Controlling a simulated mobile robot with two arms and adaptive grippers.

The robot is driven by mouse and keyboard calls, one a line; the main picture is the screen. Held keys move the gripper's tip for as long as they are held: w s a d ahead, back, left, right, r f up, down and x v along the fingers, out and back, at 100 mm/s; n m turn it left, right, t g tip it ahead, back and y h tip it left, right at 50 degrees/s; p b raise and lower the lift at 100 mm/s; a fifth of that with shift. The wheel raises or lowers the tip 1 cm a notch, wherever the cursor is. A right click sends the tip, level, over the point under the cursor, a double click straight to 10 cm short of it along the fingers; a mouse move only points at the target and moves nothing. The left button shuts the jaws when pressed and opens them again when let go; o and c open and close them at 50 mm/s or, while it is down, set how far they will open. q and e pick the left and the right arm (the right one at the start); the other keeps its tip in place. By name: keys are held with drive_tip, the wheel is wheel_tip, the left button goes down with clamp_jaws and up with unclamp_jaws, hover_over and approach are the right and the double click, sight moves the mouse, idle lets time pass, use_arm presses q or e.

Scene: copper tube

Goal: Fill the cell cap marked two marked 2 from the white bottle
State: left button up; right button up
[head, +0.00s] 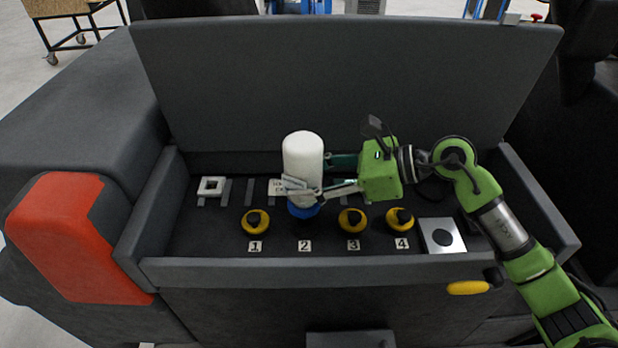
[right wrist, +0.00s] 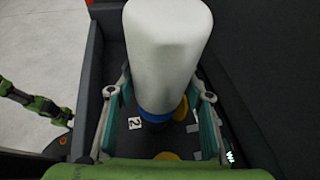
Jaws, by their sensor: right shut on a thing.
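The white bottle (head: 303,155) is upside down, its blue neck end (head: 303,212) pointing down above the label 2 (head: 304,246). It stands roughly upright at the place of cell 2. The bottle hides that cell's cap, and I cannot tell whether the two touch. My right gripper (head: 308,183) is shut around the bottle's lower part, coming from the right. In the right wrist view the bottle (right wrist: 166,50) fills the middle between the fingers, with the label 2 (right wrist: 134,123) beside its blue end.
Yellow cells with black caps stand at label 1 (head: 255,222), label 3 (head: 352,220) and label 4 (head: 399,220). A silver plate with a dark round hole (head: 441,222) lies at right. A white square frame (head: 211,186) is at left. The tray's front wall (head: 350,271) rises before them.

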sight(322, 151)
drive_tip(key=shift+r+b, duration=0.15)
drive_tip(key=shift+b, duration=0.5)
idle(0.7)
idle(0.3)
drive_tip(key=shift+f+b, duration=1.45)
drive_tip(key=shift+b, duration=0.1)
drive_tip(key=shift+f, duration=0.15)
idle(1.6)
drive_tip(key=shift+r+p, duration=2)
drive_tip(key=shift+r, duration=2.55)
